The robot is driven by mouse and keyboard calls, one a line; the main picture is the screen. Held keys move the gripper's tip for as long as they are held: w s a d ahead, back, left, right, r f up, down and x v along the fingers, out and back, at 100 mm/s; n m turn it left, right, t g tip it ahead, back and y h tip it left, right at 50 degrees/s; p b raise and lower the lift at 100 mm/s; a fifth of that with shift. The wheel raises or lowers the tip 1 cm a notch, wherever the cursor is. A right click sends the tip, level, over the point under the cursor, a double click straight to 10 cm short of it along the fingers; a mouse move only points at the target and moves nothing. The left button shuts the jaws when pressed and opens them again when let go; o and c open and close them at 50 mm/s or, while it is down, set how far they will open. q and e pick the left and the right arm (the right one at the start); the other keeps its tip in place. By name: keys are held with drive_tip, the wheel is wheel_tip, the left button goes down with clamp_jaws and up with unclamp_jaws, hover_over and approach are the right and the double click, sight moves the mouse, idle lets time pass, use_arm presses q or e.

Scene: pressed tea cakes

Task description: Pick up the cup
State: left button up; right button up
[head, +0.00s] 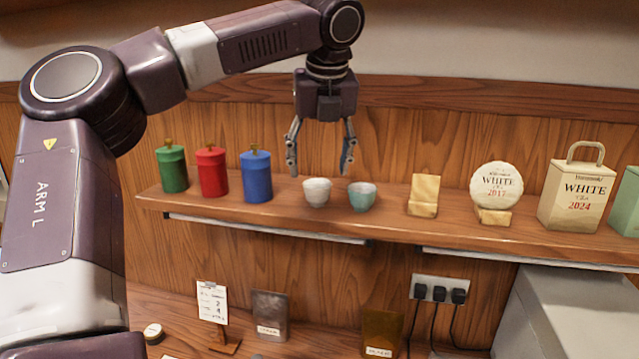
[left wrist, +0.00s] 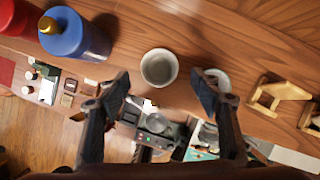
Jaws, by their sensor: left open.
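A small white cup (head: 317,192) stands upright on the wooden shelf (head: 390,228). A teal cup (head: 362,196) stands just right of it. My left gripper (head: 319,168) is open and empty, pointing down above the white cup. In the left wrist view, the white cup (left wrist: 159,67) shows between the spread fingers of the gripper (left wrist: 162,88), slightly beyond their tips. The second cup (left wrist: 221,77) is partly hidden behind the right finger there. My right gripper is in neither view.
Green (head: 172,169), red (head: 212,172) and blue (head: 256,177) canisters stand left of the cups. A small paper packet (head: 424,195), a round tea cake (head: 496,186) and a bag (head: 577,193) stand to the right. The wooden wall (head: 430,130) is behind.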

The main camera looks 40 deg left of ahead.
sight(317, 194)
use_arm(q)
drive_tip(key=shift+w, duration=0.1)
drive_tip(key=shift+f+p, duration=0.35)
drive_tip(key=shift+f, duration=0.45)
drive_tip(key=shift+a+f, duration=0.15)
drive_tip(key=shift+f, duration=0.2)
drive_tip(key=p+x, duration=0.1)
drive_tip(key=x, duration=0.1)
drive_tip(key=p+x, duration=0.1)
drive_tip(key=x, duration=0.2)
drive_tip(key=shift+w+a+r, duration=0.15)
drive_tip(key=shift+a, duration=0.1)
drive_tip(key=shift+d, duration=0.15)
drive_tip(key=shift+c, duration=0.4)
drive_tip(key=shift+r, duration=0.1)
drive_tip(key=shift+c, duration=1.2)
drive_tip(key=c, duration=0.8)
drive_tip(key=shift+c, duration=0.7)
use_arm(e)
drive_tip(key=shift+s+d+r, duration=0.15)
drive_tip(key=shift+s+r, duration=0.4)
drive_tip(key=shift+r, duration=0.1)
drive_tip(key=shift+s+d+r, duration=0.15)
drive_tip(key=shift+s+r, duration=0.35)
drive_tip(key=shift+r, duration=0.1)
